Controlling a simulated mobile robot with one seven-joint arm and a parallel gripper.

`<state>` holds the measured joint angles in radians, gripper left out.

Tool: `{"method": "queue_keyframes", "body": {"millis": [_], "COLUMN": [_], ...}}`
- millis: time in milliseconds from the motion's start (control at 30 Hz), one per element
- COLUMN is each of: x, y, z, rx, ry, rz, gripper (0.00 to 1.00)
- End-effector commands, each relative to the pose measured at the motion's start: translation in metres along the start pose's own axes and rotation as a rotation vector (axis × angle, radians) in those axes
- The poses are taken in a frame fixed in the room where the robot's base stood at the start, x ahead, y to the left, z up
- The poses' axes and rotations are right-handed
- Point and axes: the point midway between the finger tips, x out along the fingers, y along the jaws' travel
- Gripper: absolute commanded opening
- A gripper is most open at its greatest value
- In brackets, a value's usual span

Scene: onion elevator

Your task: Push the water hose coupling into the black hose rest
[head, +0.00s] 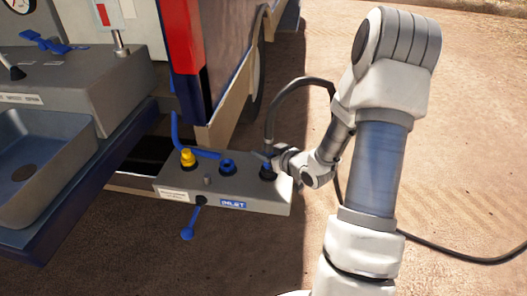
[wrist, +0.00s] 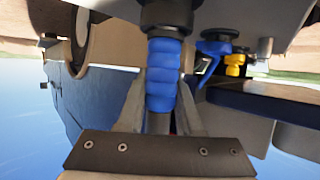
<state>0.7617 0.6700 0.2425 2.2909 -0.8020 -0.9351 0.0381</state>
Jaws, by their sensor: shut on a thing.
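The water hose coupling (wrist: 163,75) is blue and ribbed in the wrist view. My gripper (wrist: 160,105) is shut on it, with one finger on each side. The end of the coupling away from my gripper's palm meets a black round part, which looks like the black hose rest (wrist: 170,12). I cannot tell how deep it sits. In the head view the black hose rest (head: 268,172) is at the right end of the grey panel, and my gripper (head: 274,160) is right at it. The coupling is mostly hidden there. The black hose (head: 270,120) loops up behind my wrist.
The grey panel (head: 225,188) also carries a yellow fitting (head: 187,157), a blue fitting (head: 228,165) and an INLET label. A blue lever (head: 187,234) hangs below it. A sink (head: 45,165) is at left. The hose (head: 450,256) trails over open sandy ground at right.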

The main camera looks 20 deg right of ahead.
Motion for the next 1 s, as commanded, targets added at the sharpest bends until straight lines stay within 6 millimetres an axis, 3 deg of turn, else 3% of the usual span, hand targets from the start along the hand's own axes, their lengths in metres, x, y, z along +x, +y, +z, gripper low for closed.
{"method": "queue_keyframes", "body": {"millis": [300,333,500,833,1000], "x": [0.001,0.001,0.001,-0.002,-0.022], "y": [0.0,0.0,0.0,0.0,0.001], "z": [0.001,0.001,0.002,0.002,0.0], "rx": [0.0,0.0,0.0,0.0,0.001], "ry": [0.001,0.001,0.0,-0.002,-0.002], "rz": [0.0,0.0,0.0,0.0,0.003], "gripper": [0.0,0.4,0.69,0.69,0.69]}}
